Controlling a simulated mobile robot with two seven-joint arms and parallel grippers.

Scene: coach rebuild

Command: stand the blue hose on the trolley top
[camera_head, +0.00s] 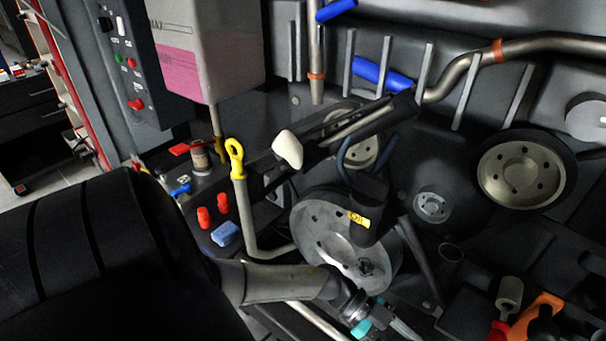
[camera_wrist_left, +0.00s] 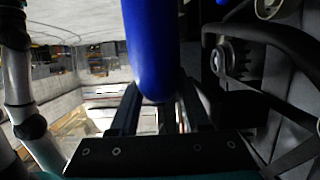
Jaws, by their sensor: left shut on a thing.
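A blue hose (camera_wrist_left: 152,45) fills the upper middle of the left wrist view. My left gripper (camera_wrist_left: 158,98) is shut on its lower end, one dark finger on each side. The hose's upper end is cut off by the frame. Two other blue tube pieces show at the top of the head view, one beside the metal pipe (camera_head: 385,74) and one at the upper edge (camera_head: 337,10). I cannot tell which surface is the trolley top.
Red caps (camera_head: 204,217) and a blue sponge-like block (camera_head: 225,233) sit on a dark ledge left of a yellow-handled dipstick (camera_head: 236,158). A round pulley (camera_head: 322,232) is beyond my arm. An orange tool (camera_head: 541,311) lies at lower right. The engine bay is crowded.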

